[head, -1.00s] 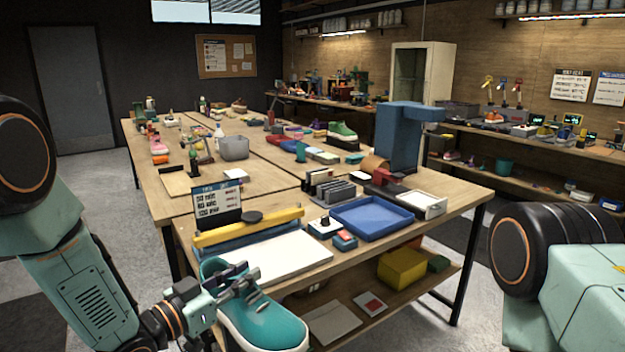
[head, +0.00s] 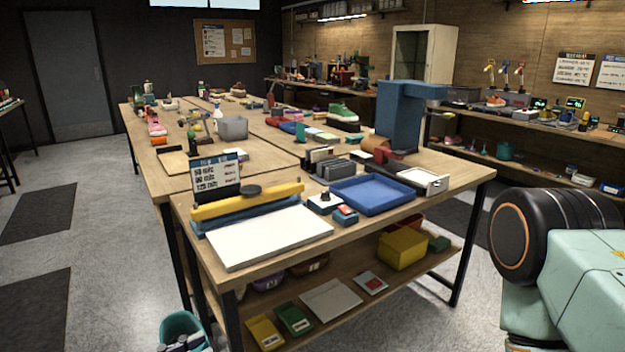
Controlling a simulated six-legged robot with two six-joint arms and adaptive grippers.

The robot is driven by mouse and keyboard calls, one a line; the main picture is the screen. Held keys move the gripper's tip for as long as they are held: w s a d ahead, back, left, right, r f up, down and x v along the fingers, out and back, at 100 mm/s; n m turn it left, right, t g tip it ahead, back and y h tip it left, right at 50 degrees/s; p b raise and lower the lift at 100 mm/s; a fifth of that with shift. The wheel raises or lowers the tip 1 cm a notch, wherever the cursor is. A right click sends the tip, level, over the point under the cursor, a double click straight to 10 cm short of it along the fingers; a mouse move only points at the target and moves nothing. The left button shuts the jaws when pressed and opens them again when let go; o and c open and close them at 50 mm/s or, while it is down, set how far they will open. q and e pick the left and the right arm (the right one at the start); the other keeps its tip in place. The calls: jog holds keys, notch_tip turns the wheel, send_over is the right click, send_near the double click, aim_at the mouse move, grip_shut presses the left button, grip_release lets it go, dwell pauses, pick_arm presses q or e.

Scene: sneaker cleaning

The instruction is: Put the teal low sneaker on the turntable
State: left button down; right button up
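The teal low sneaker (head: 183,325) shows only in part at the bottom edge of the head view, left of centre. It is in front of the near table, over the floor. The dark fingers of my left gripper (head: 186,344) are at the sneaker's opening and look shut on it; the rest of that gripper is cut off by the frame. My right gripper is out of view. I cannot make out a turntable for certain; a small dark round disc (head: 251,190) shows behind the yellow bar on the near table.
The near table (head: 300,258) holds a white board (head: 268,238), a yellow bar (head: 246,202), a blue tray (head: 372,195) and a blue machine (head: 400,117). Its lower shelf holds a yellow box (head: 403,248) and several flat packs. Grey floor is free to the left.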

pick_arm(q)
jog(key=n+t+y, duration=0.1)
jog(key=y, duration=0.1)
jog(key=n+t+y, duration=0.2)
jog(key=a+n+t+y, duration=0.1)
jog(key=n+t+y, duration=0.1)
jog(key=shift+w+r, duration=0.35)
jog(key=shift+r, duration=0.05)
jog(key=shift+s+d+f, duration=0.4)
jog(key=shift+s+d, duration=0.05)
jog(key=shift+d, duration=0.1)
jog(key=shift+f, duration=0.15)
